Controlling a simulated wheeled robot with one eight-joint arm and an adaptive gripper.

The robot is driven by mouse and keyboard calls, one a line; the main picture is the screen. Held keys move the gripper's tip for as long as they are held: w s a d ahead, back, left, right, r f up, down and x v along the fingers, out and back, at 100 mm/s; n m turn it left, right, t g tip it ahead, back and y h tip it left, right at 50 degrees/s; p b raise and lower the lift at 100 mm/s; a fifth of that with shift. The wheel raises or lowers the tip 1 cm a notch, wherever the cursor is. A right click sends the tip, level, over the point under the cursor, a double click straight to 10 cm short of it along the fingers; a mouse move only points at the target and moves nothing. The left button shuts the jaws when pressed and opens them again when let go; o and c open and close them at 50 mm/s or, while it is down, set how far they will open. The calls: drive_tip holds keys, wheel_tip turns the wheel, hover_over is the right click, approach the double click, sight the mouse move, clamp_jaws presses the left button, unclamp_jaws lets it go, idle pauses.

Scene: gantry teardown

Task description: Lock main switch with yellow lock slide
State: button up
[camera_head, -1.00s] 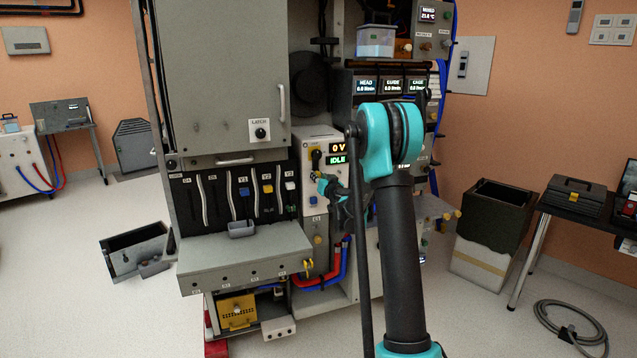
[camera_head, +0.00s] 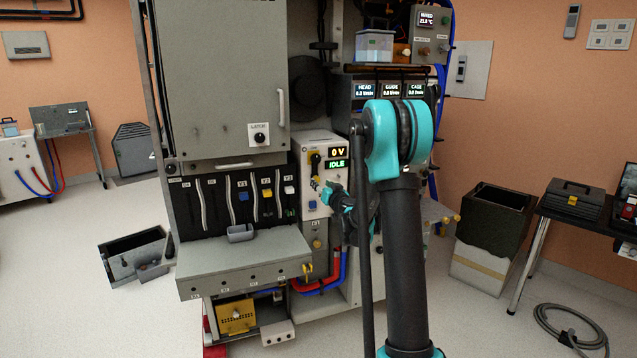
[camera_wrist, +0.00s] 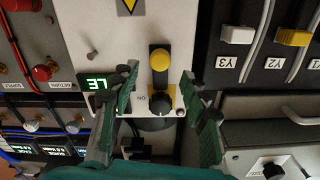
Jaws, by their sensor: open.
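The main switch (camera_wrist: 161,100) is a black round knob with an ON label beside it, on a pale panel. In the wrist view, which looks upside down, the yellow lock slide (camera_wrist: 159,59) shows as a yellow knob just above it. My gripper (camera_wrist: 160,82) is open and empty. Its two teal fingers flank the switch and the slide in the picture, one on each side; the gap in depth is hard to judge. In the head view the switch (camera_head: 315,161) is small, and my gripper (camera_head: 321,186) is just below it, in front of the panel.
Levers with blue, yellow and white handles (camera_head: 266,192) stand left of the panel. A grey shelf (camera_head: 245,272) juts out below them. Red and blue hoses (camera_head: 322,285) run under the panel.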

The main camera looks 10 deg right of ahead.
drive_tip(key=v, duration=0.7)
drive_tip(key=shift+s, duration=0.1)
drive_tip(key=s+a+f+n+g+y, duration=0.1)
drive_tip(key=s+a+f+n+g, duration=0.2)
drive_tip(key=s, duration=0.7)
drive_tip(key=s+a+f+g+y, duration=0.2)
drive_tip(key=s+a+g, duration=0.25)
drive_tip(key=s, duration=0.45)
drive_tip(key=s+d+f+m+g+h, duration=0.1)
drive_tip(key=s+d+f+g+h, duration=0.1)
drive_tip(key=s, duration=0.6)
drive_tip(key=s+d+f+m+g+h, duration=0.1)
drive_tip(key=s+d+f+g+h, duration=0.1)
drive_tip(key=s+d+f, duration=0.2)
drive_tip(key=s+d+f+m+g+h, duration=0.1)
drive_tip(key=s+f, duration=0.5)
drive_tip(key=s, duration=0.7)
drive_tip(key=shift+d+f+g+h, duration=0.2)
drive_tip(key=shift+d+g+h, duration=0.25)
drive_tip(key=shift+d+h, duration=0.5)
